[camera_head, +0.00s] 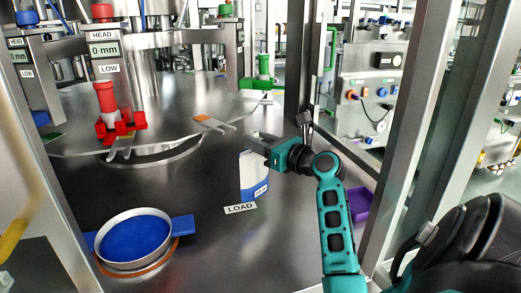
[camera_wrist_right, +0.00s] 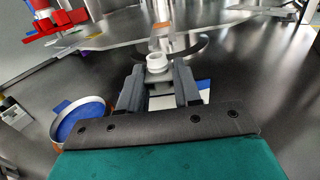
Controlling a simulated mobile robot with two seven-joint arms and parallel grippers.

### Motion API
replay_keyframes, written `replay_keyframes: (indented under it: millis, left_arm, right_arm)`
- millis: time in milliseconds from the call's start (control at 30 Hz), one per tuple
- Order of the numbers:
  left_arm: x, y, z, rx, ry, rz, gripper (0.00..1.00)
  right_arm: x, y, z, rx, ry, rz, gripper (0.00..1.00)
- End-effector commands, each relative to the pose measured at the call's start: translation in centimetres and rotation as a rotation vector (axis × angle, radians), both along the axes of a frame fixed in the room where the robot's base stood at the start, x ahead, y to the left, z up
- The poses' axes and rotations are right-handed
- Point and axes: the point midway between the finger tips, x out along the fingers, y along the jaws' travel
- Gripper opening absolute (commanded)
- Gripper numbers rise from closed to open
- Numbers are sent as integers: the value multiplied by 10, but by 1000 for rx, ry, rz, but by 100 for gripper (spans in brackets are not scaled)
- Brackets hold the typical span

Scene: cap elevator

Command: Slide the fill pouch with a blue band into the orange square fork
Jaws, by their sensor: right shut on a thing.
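The fill pouch (camera_head: 249,178) is white with a blue band low on its side. It is upright near the LOAD label. My right gripper (camera_head: 258,142) is shut on it near its top. In the right wrist view the pouch's white spout (camera_wrist_right: 157,61) shows just beyond the two dark fingers (camera_wrist_right: 159,80). I cannot tell if the pouch's bottom touches the surface. The orange square fork (camera_head: 213,124), with pale prongs, sits at the turntable's edge, behind and left of the gripper. It looks empty, apart from the pouch. My left gripper is out of view.
A green fork (camera_head: 262,82) is farther back. A blue-filled round dish (camera_head: 135,238) stands front left, a purple bin (camera_head: 357,207) right. Metal posts (camera_head: 413,130) flank the opening. The surface between pouch and turntable is clear.

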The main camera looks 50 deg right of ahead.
Motion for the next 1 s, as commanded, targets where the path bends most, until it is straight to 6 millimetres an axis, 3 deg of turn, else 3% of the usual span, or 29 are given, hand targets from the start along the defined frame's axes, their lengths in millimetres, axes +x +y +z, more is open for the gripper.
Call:
replay_keyframes:
  millis: [367, 567, 1000]
  left_arm:
    - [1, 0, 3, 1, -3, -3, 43]
    - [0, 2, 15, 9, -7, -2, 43]
    - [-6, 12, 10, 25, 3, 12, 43]
  right_arm:
    - [0, -3, 1, -1, 1, -6, 0]
    - [-1, -3, 5, 4, 1, -5, 0]
    - [43, -2, 3, 3, -1, -4, 0]
